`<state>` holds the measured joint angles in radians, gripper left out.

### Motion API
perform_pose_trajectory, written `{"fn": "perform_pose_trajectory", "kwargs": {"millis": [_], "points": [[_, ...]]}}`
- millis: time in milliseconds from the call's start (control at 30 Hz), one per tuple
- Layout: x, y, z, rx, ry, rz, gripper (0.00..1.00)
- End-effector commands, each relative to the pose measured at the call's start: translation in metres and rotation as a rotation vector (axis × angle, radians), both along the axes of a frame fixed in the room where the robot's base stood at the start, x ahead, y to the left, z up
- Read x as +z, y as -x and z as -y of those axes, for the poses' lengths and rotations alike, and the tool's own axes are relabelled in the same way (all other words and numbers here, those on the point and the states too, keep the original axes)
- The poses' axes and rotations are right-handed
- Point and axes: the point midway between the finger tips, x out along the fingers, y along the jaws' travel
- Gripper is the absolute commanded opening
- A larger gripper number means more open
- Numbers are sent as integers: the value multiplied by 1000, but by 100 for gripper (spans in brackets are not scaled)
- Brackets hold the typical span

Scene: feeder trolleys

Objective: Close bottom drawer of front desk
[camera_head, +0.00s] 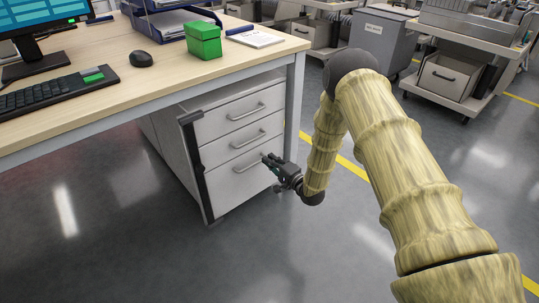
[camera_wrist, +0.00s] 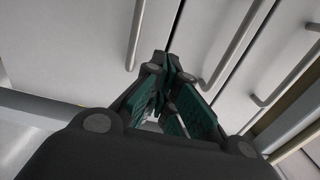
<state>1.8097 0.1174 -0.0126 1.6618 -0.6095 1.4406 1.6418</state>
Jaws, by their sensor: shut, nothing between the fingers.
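The front desk (camera_head: 130,85) has a white drawer unit with three drawers under its right end. The bottom drawer (camera_head: 232,188) has a grey bar handle (camera_head: 245,167); its front looks flush or nearly flush with the drawers above, and I cannot tell if a small gap remains. My gripper (camera_head: 268,159) is shut and empty, by the right end of that handle. In the wrist view the fingertips (camera_wrist: 165,66) point at the dark seam between two drawer fronts, with the bottom drawer's handle (camera_wrist: 136,35) to their left. Contact with the front cannot be told.
The middle drawer (camera_head: 215,146) and top drawer (camera_head: 215,122) look shut. A monitor, keyboard (camera_head: 60,90), mouse (camera_head: 141,58) and green box (camera_head: 204,41) stand on the desk. A grey bin (camera_head: 380,40) and a trolley (camera_head: 450,75) stand behind. The floor before the drawers is clear.

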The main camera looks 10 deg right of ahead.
Motion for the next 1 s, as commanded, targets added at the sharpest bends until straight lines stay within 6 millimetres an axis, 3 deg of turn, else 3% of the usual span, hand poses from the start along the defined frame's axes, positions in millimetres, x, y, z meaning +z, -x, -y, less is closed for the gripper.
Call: {"fn": "perform_pose_trajectory", "kwargs": {"millis": [400, 600, 833, 1000], "points": [[3, 69, 44, -12, -1, 0, 0], [1, 84, 51, -9, 0, 0, 0], [0, 88, 51, -8, 2, 0, 0], [-20, 105, 44, -28, 96, -49, 0]]}}
